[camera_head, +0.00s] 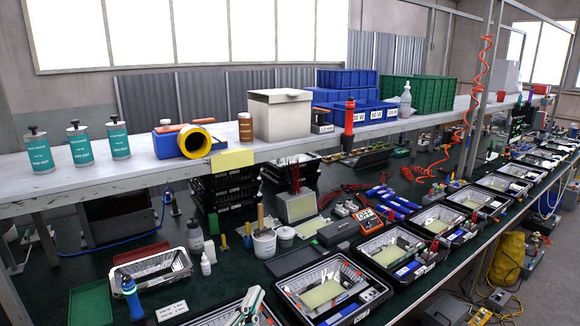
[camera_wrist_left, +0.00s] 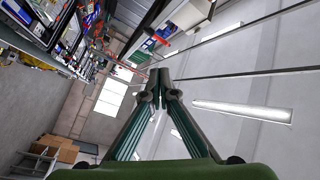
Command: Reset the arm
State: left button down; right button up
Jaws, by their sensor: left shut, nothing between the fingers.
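My left gripper (camera_wrist_left: 160,82) fills the middle of the left wrist view. Its two green-sided dark fingers meet at the tips, with nothing between them. It points away from the bench, with the wall, windows and ceiling lamp behind it. My right gripper is not in view.
A dark green bench holds a row of black trays with floodlight housings (camera_head: 325,288). A shelf (camera_head: 110,178) above it carries bottles, a beige box (camera_head: 279,117) and blue crates (camera_head: 345,80). A multimeter (camera_head: 370,220) and tools crowd the middle. Free floor (camera_head: 555,275) shows at right.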

pick_arm(q)
jog(key=s+a+f+n+g+y, duration=0.4)
jog(key=a+f+n+y, duration=0.15)
jog(key=a+f, duration=0.35)
jog(key=s+a+f+n+g, duration=0.25)
jog(key=s+f+g, duration=0.35)
jog(key=s+f, duration=0.45)
jog(key=s+a+f+n+g, duration=0.25)
jog(key=s+f+g, duration=0.35)
jog(key=s, duration=0.8)
notch_tip(320, 180, down, 30)
jog(key=s+b, duration=0.1)
jog(key=b, duration=0.2)
jog(key=s+a+f+g+b, duration=0.2)
jog(key=s+f+b, duration=0.1)
jog(key=s+f, duration=1.4)
notch_tip(320, 180, down, 3)
jog(key=shift+s+a+r, duration=0.15)
jog(key=shift+s+r, duration=0.05)
jog(key=shift+n+h, duration=0.25)
